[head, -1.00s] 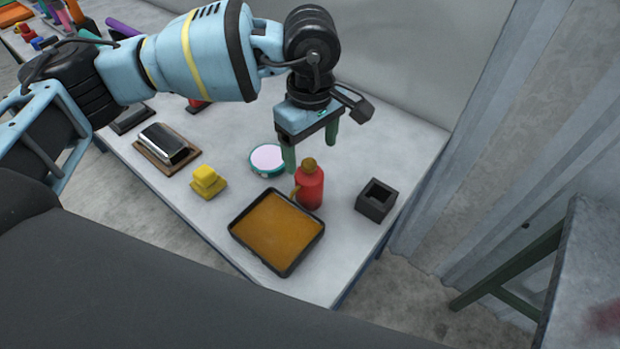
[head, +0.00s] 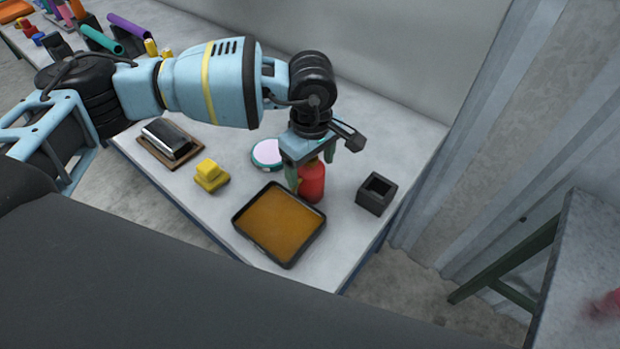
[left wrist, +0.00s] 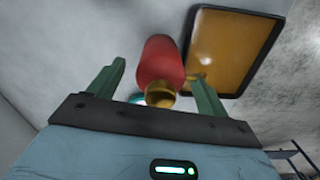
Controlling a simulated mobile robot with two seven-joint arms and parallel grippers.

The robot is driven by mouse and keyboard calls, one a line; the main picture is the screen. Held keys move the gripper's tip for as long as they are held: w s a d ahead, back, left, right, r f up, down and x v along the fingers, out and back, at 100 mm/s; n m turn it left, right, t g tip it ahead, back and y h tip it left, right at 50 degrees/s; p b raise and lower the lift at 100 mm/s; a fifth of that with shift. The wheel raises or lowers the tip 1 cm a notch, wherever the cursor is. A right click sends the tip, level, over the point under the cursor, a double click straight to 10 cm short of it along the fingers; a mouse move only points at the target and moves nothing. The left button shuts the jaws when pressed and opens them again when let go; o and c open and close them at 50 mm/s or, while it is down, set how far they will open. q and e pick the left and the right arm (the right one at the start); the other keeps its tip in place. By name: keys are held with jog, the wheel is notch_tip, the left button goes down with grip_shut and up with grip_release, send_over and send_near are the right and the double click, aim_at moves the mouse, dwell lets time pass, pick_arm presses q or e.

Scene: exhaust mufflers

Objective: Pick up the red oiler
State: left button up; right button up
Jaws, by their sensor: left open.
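The red oiler (head: 312,183) stands upright on the white table, just behind the right corner of the tray. In the left wrist view the oiler (left wrist: 160,62) shows its red body and brass-coloured top between my two green fingers. My left gripper (head: 311,172) is open and comes down over the oiler from above, with one finger to each side. In the left wrist view a gap shows between the left finger and the oiler (left wrist: 160,62). The gripper hides the oiler's top in the head view. My right gripper is not in view.
A black-rimmed tray with an amber surface (head: 279,225) lies right beside the oiler. A black square holder (head: 375,194) stands to the right, a round white-topped dish (head: 267,153) behind left, and a yellow block (head: 210,175) further left. The table's front right edge is near.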

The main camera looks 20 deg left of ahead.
pick_arm(q)
jog(key=shift+s+f, duration=0.1)
jog(key=shift+f, duration=0.45)
jog(key=c, duration=1.2)
jog(key=shift+r, duration=0.15)
jog(key=shift+c, duration=0.2)
notch_tip(320, 180, up, 10)
jog(key=shift+f, duration=0.1)
